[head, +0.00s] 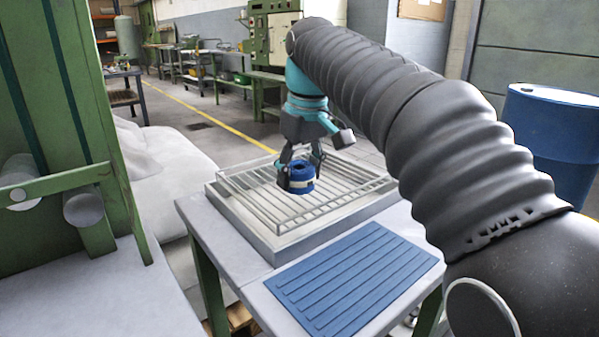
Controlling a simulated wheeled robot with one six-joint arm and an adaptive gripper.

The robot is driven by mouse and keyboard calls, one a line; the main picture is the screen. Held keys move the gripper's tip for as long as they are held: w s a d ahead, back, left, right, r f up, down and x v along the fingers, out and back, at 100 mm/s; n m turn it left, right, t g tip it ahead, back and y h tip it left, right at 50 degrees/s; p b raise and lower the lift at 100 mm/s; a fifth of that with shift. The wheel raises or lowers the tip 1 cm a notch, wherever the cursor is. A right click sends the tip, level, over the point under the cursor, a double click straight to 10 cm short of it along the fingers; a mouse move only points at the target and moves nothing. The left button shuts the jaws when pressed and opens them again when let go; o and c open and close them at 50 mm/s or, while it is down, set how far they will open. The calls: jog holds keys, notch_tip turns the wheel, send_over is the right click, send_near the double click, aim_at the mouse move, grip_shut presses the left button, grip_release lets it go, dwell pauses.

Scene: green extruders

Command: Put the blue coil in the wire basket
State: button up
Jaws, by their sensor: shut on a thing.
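The wire basket (262,212) is a shallow tray of pale metal bars on the grey table. The coil shows over the middle of the basket. I cannot tell whether it touches the basket's bars or hangs just above them.
A blue ribbed mat (350,280) lies on the grey table (222,262) in front of the basket. Green machinery (60,110) stands at the left. A blue drum (552,135) stands at the right. My arm crosses the right side of the view.

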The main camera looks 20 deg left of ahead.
aim_at(304, 168)
jog(key=o, duration=1.2)
jog(key=shift+f, duration=0.1)
jog(key=r+p, duration=0.1)
jog(key=r, duration=0.4)
jog(key=d+r+p, duration=0.1)
jog(key=r, duration=0.2)
jog(key=shift+s+p, duration=0.2)
jog(key=shift+p, duration=0.1)
jog(key=r, duration=0.4)
jog(key=shift+s+d, duration=0.2)
jog(key=shift+d, duration=0.1)
jog(key=shift+r, duration=0.1)
